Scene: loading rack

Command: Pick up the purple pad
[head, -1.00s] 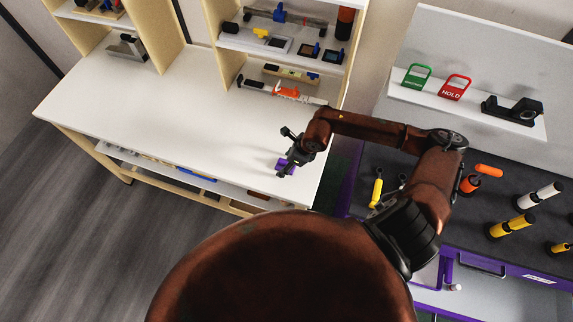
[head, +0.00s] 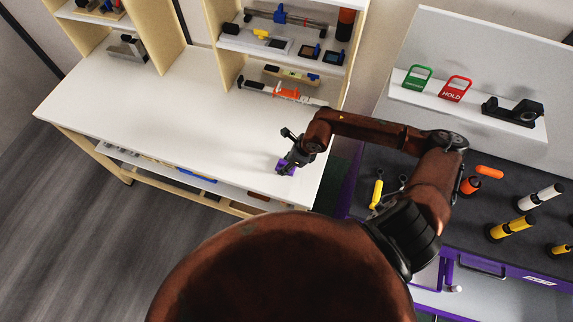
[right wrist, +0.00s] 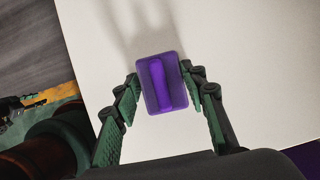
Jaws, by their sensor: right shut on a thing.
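The purple pad (head: 285,167) is at the right front part of the white tabletop, partly hidden by my right gripper (head: 288,164) in the head view. In the right wrist view the pad (right wrist: 163,84) is a rounded rectangle with a brighter raised strip along its middle. The green fingers of my right gripper (right wrist: 161,80) are on its left and right sides, shut on it. I cannot tell whether the pad touches the tabletop or is just above it.
The white tabletop (head: 160,110) is clear to the left of the pad. Behind it, shelves (head: 230,43) hold tools, and an orange-and-grey tool (head: 285,93) lies at the back. To the right is a dark bench (head: 400,160) with yellow, orange and white-handled tools.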

